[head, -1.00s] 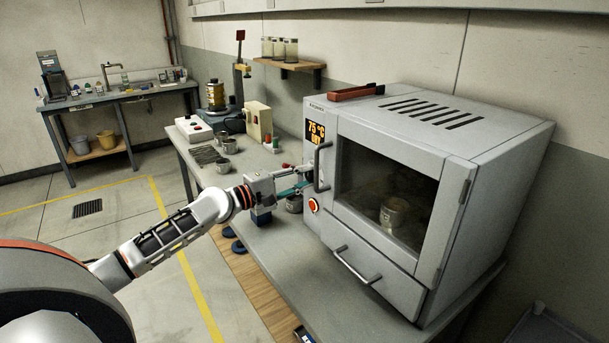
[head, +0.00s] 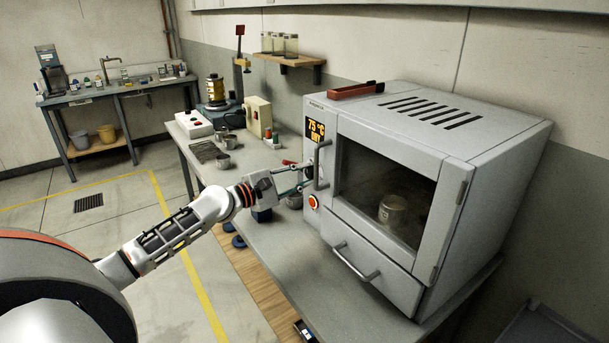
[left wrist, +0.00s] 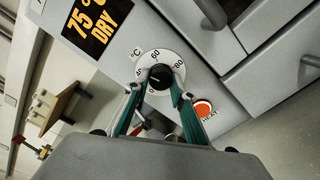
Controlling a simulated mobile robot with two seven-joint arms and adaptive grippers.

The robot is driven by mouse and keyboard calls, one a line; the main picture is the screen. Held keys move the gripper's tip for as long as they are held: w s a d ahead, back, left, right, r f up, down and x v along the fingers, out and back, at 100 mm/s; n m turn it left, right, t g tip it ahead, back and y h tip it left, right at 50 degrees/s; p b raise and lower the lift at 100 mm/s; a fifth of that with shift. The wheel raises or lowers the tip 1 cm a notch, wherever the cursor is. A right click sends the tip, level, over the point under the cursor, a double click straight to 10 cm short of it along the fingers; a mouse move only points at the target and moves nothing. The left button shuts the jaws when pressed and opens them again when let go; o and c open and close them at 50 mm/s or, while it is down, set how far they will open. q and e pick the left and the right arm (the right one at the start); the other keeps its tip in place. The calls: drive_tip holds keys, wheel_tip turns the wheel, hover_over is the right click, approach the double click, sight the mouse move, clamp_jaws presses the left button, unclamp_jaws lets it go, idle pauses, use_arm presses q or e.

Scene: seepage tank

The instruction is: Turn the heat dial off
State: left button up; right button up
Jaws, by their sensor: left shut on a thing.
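The heat dial (left wrist: 159,74) is a black knob on a round white scale marked 0, 40, 60 and 80, on the front of the grey oven (head: 398,160). My left gripper (left wrist: 158,88) is shut on the dial, with a finger on each side of it. In the head view my left gripper (head: 303,175) reaches the oven's control panel, and the dial is mostly hidden there. The display (head: 316,135) reads 75 °C DRY. The red-orange HEAT button (left wrist: 203,109) is beside the dial. My right gripper is out of view.
The vertical door handle (head: 321,165) is close beside my left gripper. A drawer handle (head: 356,264) sticks out lower down. A metal cup (head: 392,213) is inside the oven. Several cups and devices stand on the bench (head: 275,250).

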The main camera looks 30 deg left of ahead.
use_arm(q)
drive_tip(key=o, duration=1.1)
drive_tip(key=v, duration=1.2)
drive_tip(key=shift+f, duration=0.1)
